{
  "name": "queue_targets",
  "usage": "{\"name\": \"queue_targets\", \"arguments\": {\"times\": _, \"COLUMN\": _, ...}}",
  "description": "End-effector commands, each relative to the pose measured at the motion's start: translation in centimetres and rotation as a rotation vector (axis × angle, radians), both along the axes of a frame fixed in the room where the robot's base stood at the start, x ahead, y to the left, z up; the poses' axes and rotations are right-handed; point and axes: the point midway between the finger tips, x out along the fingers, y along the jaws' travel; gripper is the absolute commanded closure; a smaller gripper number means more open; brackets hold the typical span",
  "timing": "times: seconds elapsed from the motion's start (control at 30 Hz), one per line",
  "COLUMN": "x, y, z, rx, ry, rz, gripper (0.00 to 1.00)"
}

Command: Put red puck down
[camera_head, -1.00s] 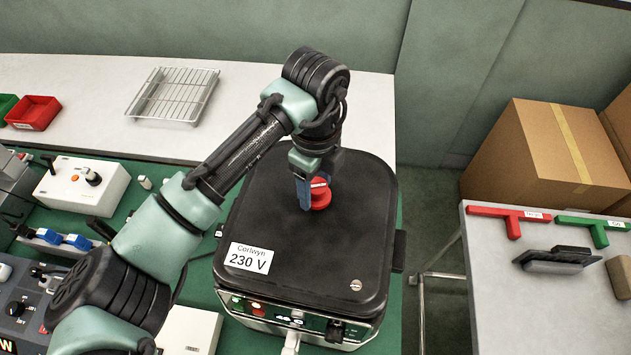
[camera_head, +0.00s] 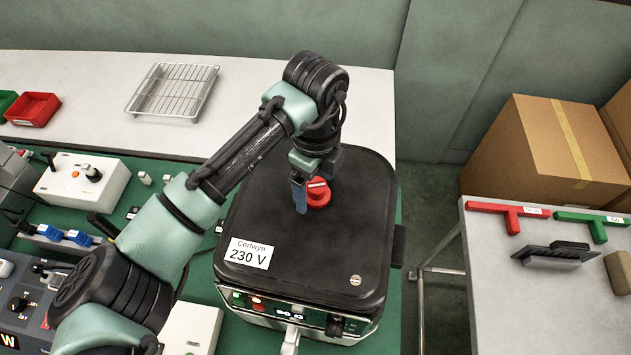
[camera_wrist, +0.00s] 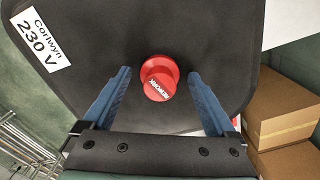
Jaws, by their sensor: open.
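The red puck (camera_head: 318,192) sits on the black lid (camera_head: 300,250) of the appliance labelled 230 V, toward the lid's back right. In the wrist view the puck (camera_wrist: 159,77) shows a round knob on a wider base, with white lettering on its side. My gripper (camera_head: 304,200) is at the puck, pointing down. In the wrist view the blue fingers of my gripper (camera_wrist: 160,85) are spread, one on each side of the puck, with dark lid showing in the gaps. The puck appears to rest on the lid; its underside is hidden.
A wire rack (camera_head: 172,91) and a red bin (camera_head: 33,109) are on the white counter behind. A white box with knobs (camera_head: 82,187) is at left. At right, a table (camera_head: 530,300) holds red and green T-shaped pieces and a trowel-like tool. Cardboard boxes (camera_head: 540,160) stand behind it.

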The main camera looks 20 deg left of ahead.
Motion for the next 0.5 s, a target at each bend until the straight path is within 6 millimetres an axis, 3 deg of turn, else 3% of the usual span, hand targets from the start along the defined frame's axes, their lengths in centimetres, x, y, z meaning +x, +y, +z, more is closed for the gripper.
{"name": "queue_targets", "arguments": {"times": 0.17, "x": 0.1, "y": 0.0, "z": 2.1, "rx": 0.002, "ry": -0.005, "rz": -0.002, "gripper": 0.08}}
{"name": "queue_targets", "arguments": {"times": 0.5, "x": 0.1, "y": 0.1, "z": 9.6, "rx": 0.005, "ry": -0.004, "rz": -0.001, "gripper": 0.08}}
